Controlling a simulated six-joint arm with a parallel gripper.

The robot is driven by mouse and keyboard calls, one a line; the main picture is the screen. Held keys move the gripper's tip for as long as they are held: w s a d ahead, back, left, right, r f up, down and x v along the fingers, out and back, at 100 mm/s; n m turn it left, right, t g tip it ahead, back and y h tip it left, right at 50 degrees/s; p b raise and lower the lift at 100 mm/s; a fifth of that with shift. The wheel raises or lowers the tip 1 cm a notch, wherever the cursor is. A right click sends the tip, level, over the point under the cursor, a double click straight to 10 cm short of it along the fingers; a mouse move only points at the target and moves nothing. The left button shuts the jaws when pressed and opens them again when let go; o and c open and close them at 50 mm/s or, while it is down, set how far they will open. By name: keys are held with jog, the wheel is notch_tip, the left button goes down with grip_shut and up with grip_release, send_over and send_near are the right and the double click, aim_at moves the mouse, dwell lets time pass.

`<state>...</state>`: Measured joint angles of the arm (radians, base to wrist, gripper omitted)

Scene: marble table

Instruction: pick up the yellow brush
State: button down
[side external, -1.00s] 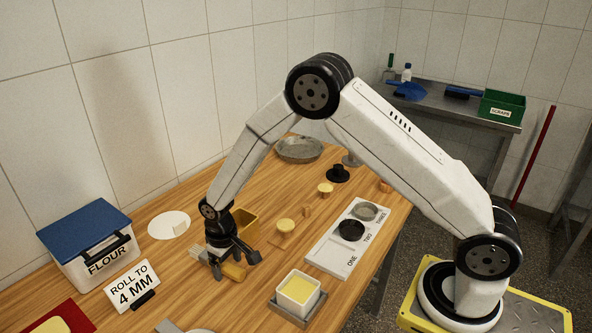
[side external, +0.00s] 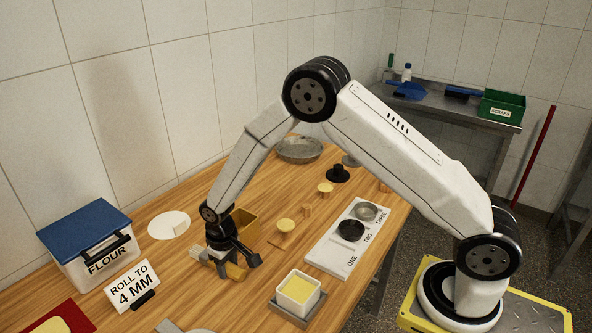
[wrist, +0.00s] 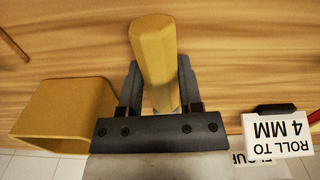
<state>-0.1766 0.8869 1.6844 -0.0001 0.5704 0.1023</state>
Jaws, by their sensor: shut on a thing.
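The yellow brush (side external: 237,272) lies low over the wooden table, its yellow handle between my fingers and a pale bristle end (side external: 196,252) showing to the left. My gripper (side external: 238,264) points down and is shut on the handle. In the wrist view, the faceted yellow handle (wrist: 153,48) stands out between the two dark fingers of my gripper (wrist: 158,75). The bristles are hidden there. I cannot tell whether the brush is clear of the tabletop.
A yellow open box (side external: 246,224) stands close behind my gripper; it also shows at left in the wrist view (wrist: 60,112). A "ROLL TO 4 MM" sign (side external: 132,286) and flour bin (side external: 95,262) stand left. A white square dish (side external: 299,289) stands right.

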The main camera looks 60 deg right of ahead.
jog(key=shift+r, duration=0.1)
jog(key=shift+r, duration=0.85)
jog(key=s+d+r, duration=0.2)
jog(key=s+r, duration=0.9)
jog(key=s, duration=0.3)
jog(key=c, duration=1)
grip_release()
grip_shut()
